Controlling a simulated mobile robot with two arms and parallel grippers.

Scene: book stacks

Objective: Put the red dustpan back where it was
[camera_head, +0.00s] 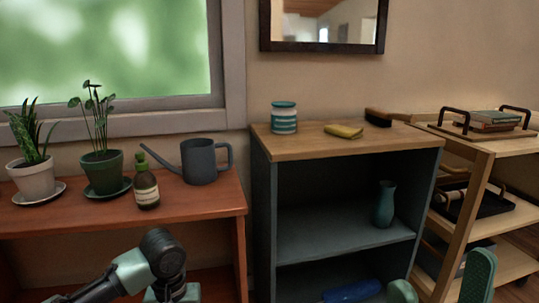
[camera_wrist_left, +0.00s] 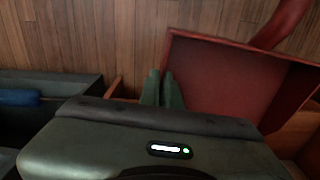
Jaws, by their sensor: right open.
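The red dustpan (camera_wrist_left: 225,75) shows large on the right of the left wrist view, with its curved handle (camera_wrist_left: 287,20) at the top right. My left gripper (camera_wrist_left: 162,88) has its two green fingers close together at the dustpan's left edge, and that rim appears to run between them. In the head view the dustpan is not visible; my left arm comes in at the bottom left and its gripper is below the frame. My right gripper (camera_head: 440,281) is open at the bottom right, before the shelf unit, with nothing seen between its fingers.
A reddish wooden table (camera_head: 215,205) holds potted plants, a brown bottle (camera_head: 146,187) and a grey watering can (camera_head: 200,160). The dark shelf unit (camera_head: 262,215) holds a striped jar, a yellow cloth, a brush, a teal vase (camera_head: 384,203) and a blue roll (camera_head: 352,291). A wooden cart (camera_head: 515,215) stands right.

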